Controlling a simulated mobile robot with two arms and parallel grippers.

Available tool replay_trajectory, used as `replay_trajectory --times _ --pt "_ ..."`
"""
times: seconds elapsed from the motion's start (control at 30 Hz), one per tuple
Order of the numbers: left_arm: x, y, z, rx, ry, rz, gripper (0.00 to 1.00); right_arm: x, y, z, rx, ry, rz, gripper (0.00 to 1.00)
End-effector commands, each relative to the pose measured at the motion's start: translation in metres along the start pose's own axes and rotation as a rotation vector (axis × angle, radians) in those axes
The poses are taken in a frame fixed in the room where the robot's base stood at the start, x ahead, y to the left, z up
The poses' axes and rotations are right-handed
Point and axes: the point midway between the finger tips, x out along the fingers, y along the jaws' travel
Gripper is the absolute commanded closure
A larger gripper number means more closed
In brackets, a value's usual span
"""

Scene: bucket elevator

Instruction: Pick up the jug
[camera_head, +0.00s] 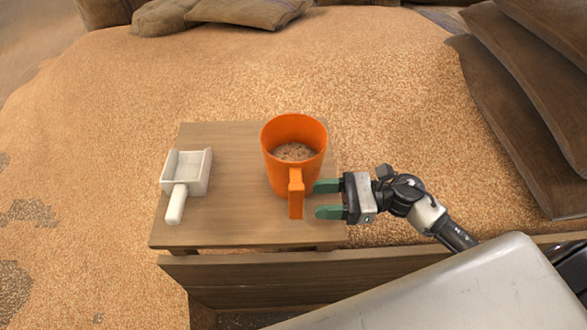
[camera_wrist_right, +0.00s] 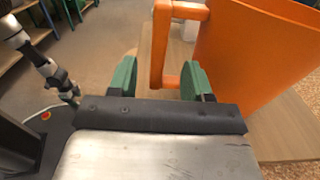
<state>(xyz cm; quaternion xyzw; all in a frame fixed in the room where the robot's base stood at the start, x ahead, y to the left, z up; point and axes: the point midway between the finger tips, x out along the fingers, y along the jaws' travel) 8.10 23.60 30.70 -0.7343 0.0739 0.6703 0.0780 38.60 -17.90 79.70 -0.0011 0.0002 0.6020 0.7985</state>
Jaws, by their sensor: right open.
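The orange jug (camera_head: 284,168) stands upright on a small wooden table (camera_head: 226,226), with brown grainy material inside. Its handle (camera_head: 296,192) faces the front. My right gripper (camera_head: 322,200) comes in from the right and is open, with its green fingertips close beside the handle. In the right wrist view, the jug (camera_wrist_right: 258,50) fills the upper right, and its handle (camera_wrist_right: 158,45) reaches into the space between the fingertips (camera_wrist_right: 158,80). I cannot tell whether they touch. My left gripper is not in the head view; another arm shows at the left of the wrist view, its gripper unclear.
A white scoop (camera_head: 187,178) lies on the table left of the jug. A large grain heap (camera_head: 370,90) surrounds the table's back and sides. Brown sacks (camera_head: 535,100) are stacked at the right. A wooden board (camera_head: 250,275) stands along the table's front.

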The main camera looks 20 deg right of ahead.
Motion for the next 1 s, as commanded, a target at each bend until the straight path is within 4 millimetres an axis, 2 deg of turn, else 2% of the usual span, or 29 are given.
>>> replay_trajectory --times 0.17,0.43,0.73,0.77,1.0 --pt "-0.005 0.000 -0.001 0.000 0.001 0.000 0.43 0.014 0.000 0.003 0.000 -0.003 -0.001 0.50" --pt "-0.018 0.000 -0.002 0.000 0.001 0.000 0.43 0.052 0.002 0.004 0.001 -0.003 -0.001 0.50" --pt "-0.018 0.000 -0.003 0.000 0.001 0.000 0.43 0.059 0.002 0.002 0.002 -0.001 -0.001 0.50" --pt "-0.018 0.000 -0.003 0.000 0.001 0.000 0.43 0.059 0.002 0.002 0.002 -0.001 -0.001 0.52" --pt "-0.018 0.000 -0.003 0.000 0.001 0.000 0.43 0.059 0.002 0.002 0.002 -0.001 -0.001 0.89"
